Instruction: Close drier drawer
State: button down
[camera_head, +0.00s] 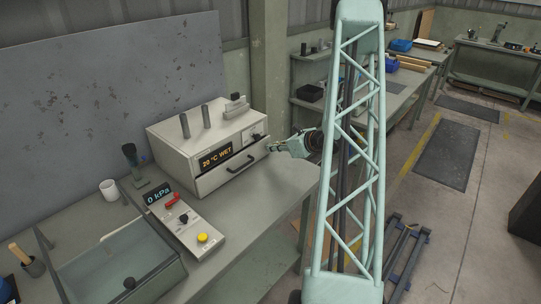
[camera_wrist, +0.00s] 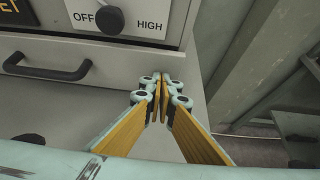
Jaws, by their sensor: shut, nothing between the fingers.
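The drier (camera_head: 190,125) is a pale box on the bench, with a lit display (camera_head: 216,157) reading "20 °C WET". Its drawer (camera_head: 225,181) is the lower front panel with a dark bar handle (camera_head: 240,165). In the wrist view the drawer front (camera_wrist: 110,92) and its handle (camera_wrist: 45,66) lie below the OFF–HIGH knob (camera_wrist: 110,19). I cannot tell exactly how far the drawer stands out. My gripper (camera_head: 274,147) is at the drier's right front corner. In the wrist view its fingertips (camera_wrist: 162,82) are together, empty, before the drawer front's right part, right of the handle. Contact is unclear.
A control box (camera_head: 185,220) with a red switch and yellow button stands in front of the drier. A clear-walled tank (camera_head: 120,265), a white cup (camera_head: 109,189) and a dark-topped stand (camera_head: 131,160) are to the left. Open floor lies right of the bench.

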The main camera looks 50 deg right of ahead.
jog(key=shift+w, duration=0.3)
jog(key=shift+s+d, duration=0.1)
jog(key=shift+s+b, duration=0.35)
jog(key=shift+s, duration=0.4)
jog(key=f+v, duration=0.1)
jog(key=v, duration=1.1)
jog(key=shift+s, duration=0.35)
